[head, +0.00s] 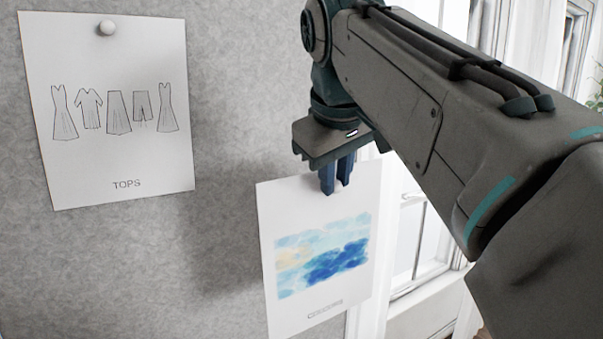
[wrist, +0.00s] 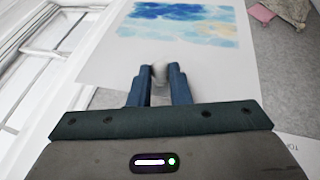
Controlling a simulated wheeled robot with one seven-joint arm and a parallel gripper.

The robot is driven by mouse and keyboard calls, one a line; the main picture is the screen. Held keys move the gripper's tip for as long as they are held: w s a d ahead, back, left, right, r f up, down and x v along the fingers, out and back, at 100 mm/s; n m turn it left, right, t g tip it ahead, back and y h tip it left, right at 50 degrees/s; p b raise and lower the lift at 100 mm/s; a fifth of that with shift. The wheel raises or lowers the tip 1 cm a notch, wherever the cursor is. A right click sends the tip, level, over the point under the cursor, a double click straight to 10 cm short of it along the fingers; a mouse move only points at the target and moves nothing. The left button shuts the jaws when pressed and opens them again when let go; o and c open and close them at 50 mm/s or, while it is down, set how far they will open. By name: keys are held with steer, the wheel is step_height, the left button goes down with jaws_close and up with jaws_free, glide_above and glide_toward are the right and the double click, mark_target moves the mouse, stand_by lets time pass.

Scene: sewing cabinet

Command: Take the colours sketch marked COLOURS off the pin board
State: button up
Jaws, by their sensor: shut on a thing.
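The colours sketch (head: 320,295) is a white sheet with a blue and yellow watercolour patch and a small blurred caption below. It hangs at the right edge of the grey pin board (head: 228,100), slightly tilted, and its right side overlaps the window area. In the wrist view the sketch (wrist: 105,60) fills the upper middle. My gripper (head: 336,188) is at the sheet's top edge. Its blue fingers are shut on a small whitish round pin (wrist: 159,72) at the top of the sketch. I cannot tell whether the sheet still touches the board.
A second sheet marked TOPS (head: 110,160), with clothing drawings, hangs at the left under a white round pin (head: 107,27). A white-framed window (head: 415,235) stands right of the board. Pink fabric pieces (wrist: 262,13) show at the wrist view's top right.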

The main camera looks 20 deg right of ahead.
steer(key=shift+s, duration=0.25)
steer(key=s+d+b, duration=0.1)
steer(key=s+d, duration=0.1)
steer(key=s, duration=0.7)
steer(key=shift+s+d, duration=0.3)
steer(key=shift+s, duration=0.05)
stand_by(0.3)
